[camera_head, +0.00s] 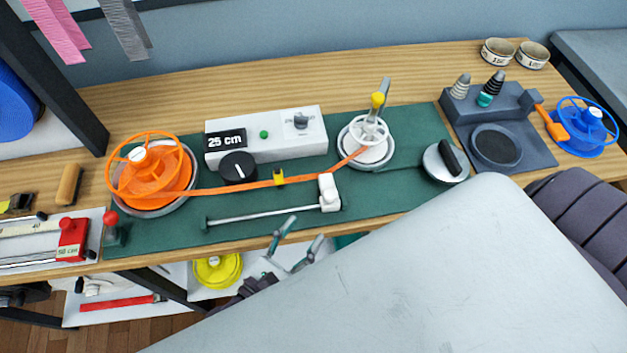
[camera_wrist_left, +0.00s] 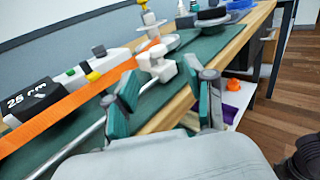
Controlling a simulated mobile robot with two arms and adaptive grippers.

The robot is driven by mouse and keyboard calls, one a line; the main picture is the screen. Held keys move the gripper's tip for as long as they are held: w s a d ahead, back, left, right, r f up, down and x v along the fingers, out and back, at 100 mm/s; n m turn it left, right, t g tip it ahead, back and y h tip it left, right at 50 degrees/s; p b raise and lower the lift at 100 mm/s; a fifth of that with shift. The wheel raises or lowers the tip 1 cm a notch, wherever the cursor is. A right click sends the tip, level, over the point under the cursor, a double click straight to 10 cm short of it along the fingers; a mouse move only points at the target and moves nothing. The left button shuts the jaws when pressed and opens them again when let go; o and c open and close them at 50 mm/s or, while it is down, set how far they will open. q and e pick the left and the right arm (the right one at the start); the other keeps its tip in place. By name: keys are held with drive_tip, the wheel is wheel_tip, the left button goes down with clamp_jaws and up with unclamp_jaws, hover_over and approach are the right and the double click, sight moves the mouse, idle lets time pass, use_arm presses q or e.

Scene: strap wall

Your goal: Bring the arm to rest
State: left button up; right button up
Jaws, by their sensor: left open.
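My left gripper (camera_head: 296,246) is open and empty at the front edge of the wooden bench, below the green mat (camera_head: 240,223). Its two teal-padded fingers also show spread apart in the left wrist view (camera_wrist_left: 163,100). Behind it, an orange strap (camera_head: 225,188) runs from the orange reel (camera_head: 150,175) at left to the white spindle (camera_head: 368,135). A metal rod with a white block (camera_head: 329,193) lies between the strap and the gripper. A large pale arm link of mine covers the lower right of the head view. My right gripper is not seen.
A white box with a "25 cm" display (camera_head: 265,137) stands at the back of the mat. A round weight with black handle (camera_head: 445,162), a dark grey stand (camera_head: 497,130) and a blue reel (camera_head: 583,127) are to the right. A shelf under the bench holds a yellow reel (camera_head: 217,270).

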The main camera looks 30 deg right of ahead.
use_arm(q)
drive_tip(key=shift+s+a, duration=0.15)
drive_tip(key=shift+a, duration=0.15)
idle(0.4)
